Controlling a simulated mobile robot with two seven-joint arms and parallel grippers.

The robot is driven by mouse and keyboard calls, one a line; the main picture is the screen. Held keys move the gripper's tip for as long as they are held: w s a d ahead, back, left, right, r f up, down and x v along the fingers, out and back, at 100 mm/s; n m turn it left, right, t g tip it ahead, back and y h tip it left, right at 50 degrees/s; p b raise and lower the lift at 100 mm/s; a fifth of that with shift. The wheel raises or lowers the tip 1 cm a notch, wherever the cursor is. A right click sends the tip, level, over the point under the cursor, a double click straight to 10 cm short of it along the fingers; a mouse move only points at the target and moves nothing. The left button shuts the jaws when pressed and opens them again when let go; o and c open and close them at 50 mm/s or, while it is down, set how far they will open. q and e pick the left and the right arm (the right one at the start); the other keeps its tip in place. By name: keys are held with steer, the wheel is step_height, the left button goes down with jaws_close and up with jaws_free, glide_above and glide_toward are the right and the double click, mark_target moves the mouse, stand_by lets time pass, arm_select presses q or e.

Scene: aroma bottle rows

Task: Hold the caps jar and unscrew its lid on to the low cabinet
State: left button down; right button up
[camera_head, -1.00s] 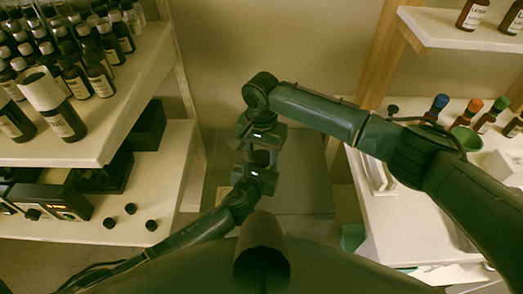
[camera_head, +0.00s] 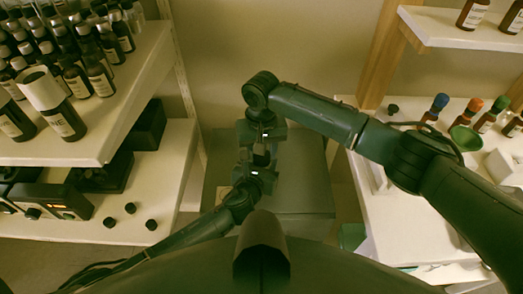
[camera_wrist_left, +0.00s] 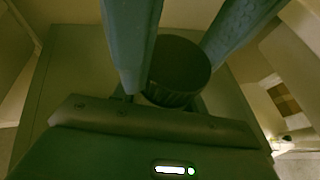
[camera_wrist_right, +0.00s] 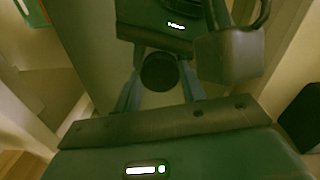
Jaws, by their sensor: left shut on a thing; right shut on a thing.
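The caps jar (camera_head: 262,159) is a small dark thing between my two grippers in the head view, in front of the low cabinet (camera_head: 300,185). Its dark, ribbed round lid (camera_wrist_left: 180,66) shows between blue fingers in the left wrist view. In the right wrist view the lid (camera_wrist_right: 159,72) is a dark disc between the fingers. My left gripper (camera_head: 259,164) is shut on the jar from the near side. My right gripper (camera_head: 262,149) is shut on the lid from the far side. The fingers hide much of the jar's body.
A shelf of dark bottles (camera_head: 95,75) stands at the left, with several loose black caps (camera_head: 130,208) on the board below. A white counter (camera_head: 400,215) at the right holds bottles with coloured tops and a green bowl (camera_head: 465,138). The cabinet's top beside the grippers looks clear.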

steer(key=o, duration=1.1)
step_height(320, 180, up, 4)
steer(key=shift+r, duration=0.2)
steer(key=shift+r+m, duration=0.6)
steer(key=shift+m, duration=0.3)
steer(key=shift+c, duration=0.4)
step_height(320, 180, up, 2)
steer(key=m, duration=0.4)
steer(key=shift+r+m, duration=0.1)
steer(key=shift+m, duration=0.2)
step_height(320, 180, down, 8)
steer(key=shift+r, duration=0.1)
